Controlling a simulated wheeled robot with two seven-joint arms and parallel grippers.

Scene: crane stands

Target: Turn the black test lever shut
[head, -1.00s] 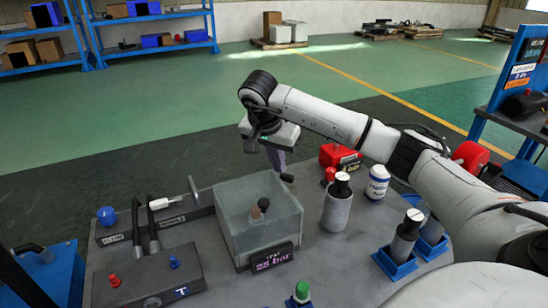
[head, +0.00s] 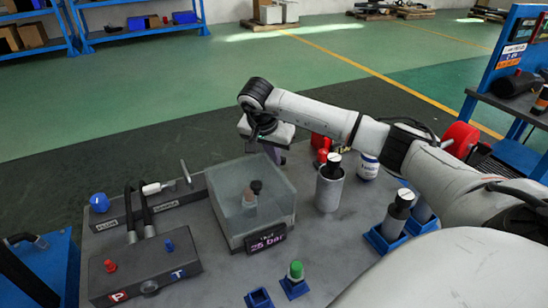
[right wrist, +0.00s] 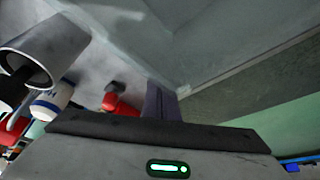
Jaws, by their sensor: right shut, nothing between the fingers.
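A black lever (head: 185,172) stands up at the right end of the dark valve strip (head: 197,187) on the left of the bench in the head view; I cannot read its label. My right gripper (head: 277,156) points down behind the far right corner of the clear tank (head: 232,236), away from that lever. Its fingers are together and empty, and the tank partly hides their tips. They also show as a purple pair in the right wrist view (right wrist: 160,103). My left gripper is out of view.
The tank holds a cylinder with a black top (head: 256,187), and a 25 bar display (head: 265,238) is at its front. A grey cylinder (head: 330,187), white bottle (head: 367,167) and red things (head: 320,146) stand right of the gripper. A hose block (head: 146,268) stands front left.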

